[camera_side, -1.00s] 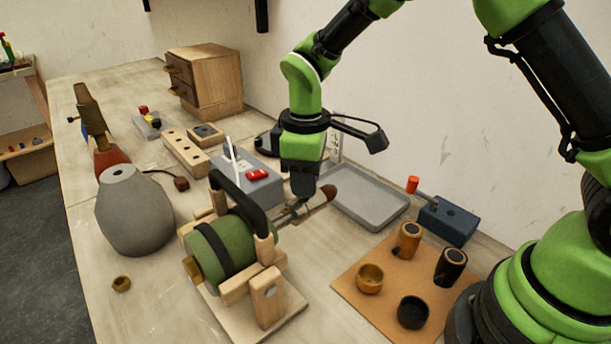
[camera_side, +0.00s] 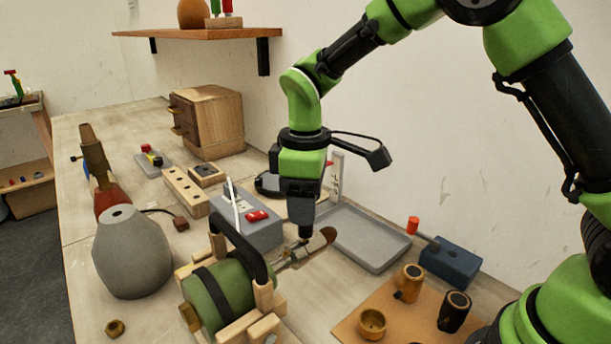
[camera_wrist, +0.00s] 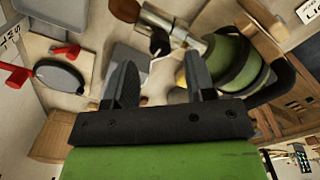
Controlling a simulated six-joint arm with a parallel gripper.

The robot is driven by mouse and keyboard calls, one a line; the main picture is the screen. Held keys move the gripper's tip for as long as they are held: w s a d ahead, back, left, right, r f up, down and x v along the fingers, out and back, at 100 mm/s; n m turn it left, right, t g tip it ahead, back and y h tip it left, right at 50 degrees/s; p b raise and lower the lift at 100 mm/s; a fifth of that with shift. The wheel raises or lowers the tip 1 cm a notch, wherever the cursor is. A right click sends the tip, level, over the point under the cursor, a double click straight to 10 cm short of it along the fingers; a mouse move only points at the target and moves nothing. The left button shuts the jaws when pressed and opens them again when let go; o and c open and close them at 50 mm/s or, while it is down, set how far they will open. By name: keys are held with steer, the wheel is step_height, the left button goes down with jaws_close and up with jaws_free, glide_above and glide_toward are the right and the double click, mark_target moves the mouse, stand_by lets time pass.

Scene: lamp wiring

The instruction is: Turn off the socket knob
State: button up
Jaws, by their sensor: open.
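A green cylinder (camera_side: 222,291) with a dark strap lies in a wooden cradle. Metal fittings (camera_side: 293,253) at its far end run toward a brown-tipped piece (camera_side: 327,236). In the wrist view, the green body (camera_wrist: 228,62) is at right with a silver fitting (camera_wrist: 192,55) on its end. A small dark part (camera_wrist: 160,40) beside the fitting may be the socket knob; I cannot be sure. My gripper (camera_side: 305,233) points down over these fittings. In the wrist view, my gripper (camera_wrist: 158,64) is open, its fingers apart with nothing visible held between them. Its contact with the fittings is unclear.
A grey box (camera_side: 266,235) with a red switch (camera_side: 257,216) stands behind the cradle. A grey tray (camera_side: 375,240) is to the right, near the wall. A grey vase-shaped body (camera_side: 133,258) stands at left. Cups stand on a brown board (camera_side: 350,325) at front right.

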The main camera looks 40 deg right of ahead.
step_height(320, 180, up, 6)
steer(key=shift+r, duration=0.1)
stand_by(0.4)
steer(key=s+d+r+m+t+y, duration=0.2)
steer(key=s+d+r+m+t, duration=0.3)
steer(key=s+r, duration=0.45)
steer(key=s+f+m+t, duration=0.1)
steer(key=s+m+t, duration=0.1)
steer(key=s+m, duration=0.5)
steer(key=s, duration=0.3)
steer(key=shift+d+f, duration=0.3)
steer(key=shift+f, duration=0.05)
